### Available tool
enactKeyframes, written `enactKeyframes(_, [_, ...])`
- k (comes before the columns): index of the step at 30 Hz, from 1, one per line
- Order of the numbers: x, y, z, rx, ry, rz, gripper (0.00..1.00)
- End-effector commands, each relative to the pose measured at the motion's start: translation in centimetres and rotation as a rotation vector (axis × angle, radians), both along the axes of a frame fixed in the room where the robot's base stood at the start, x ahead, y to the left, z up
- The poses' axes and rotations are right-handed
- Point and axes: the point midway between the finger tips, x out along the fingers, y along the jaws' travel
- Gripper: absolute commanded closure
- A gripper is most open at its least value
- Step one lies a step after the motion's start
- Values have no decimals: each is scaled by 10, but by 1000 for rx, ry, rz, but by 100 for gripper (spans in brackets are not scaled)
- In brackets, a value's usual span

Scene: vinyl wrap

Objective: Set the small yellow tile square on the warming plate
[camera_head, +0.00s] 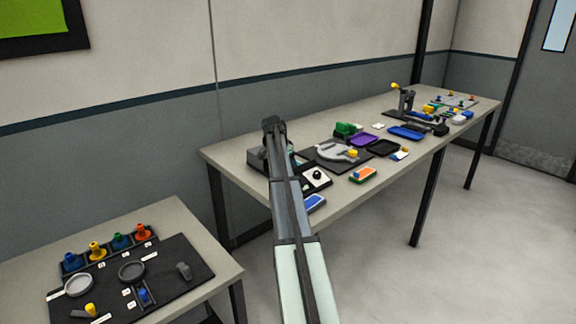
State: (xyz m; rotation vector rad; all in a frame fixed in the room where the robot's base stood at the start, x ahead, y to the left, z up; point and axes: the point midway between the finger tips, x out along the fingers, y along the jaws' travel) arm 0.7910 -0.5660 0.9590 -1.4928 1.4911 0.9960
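My arm reaches away over the near end of the long table; its far end (273,124) is small and dark, and I cannot tell whether the gripper is open or shut or whether it holds anything. A small yellow piece (352,153) is at the right side of a round light-grey plate (333,151) on a dark mat, to the right of my arm. I cannot tell whether this piece is the yellow tile or whether the round plate is the warming plate. A dark device (256,158) is partly hidden behind my arm.
A second table (193,229) holds coloured pegs.

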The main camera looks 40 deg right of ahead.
Motion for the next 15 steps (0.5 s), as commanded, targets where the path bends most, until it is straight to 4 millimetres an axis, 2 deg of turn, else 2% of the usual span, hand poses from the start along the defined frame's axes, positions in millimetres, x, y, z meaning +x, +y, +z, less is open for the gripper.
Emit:
enactKeyframes(11, [0,0,-3,-1,-1,0,75])
enactKeyframes(12, [0,0,-3,-1,-1,0,38])
enactKeyframes(15, [0,0,-3,0,-1,0,29])
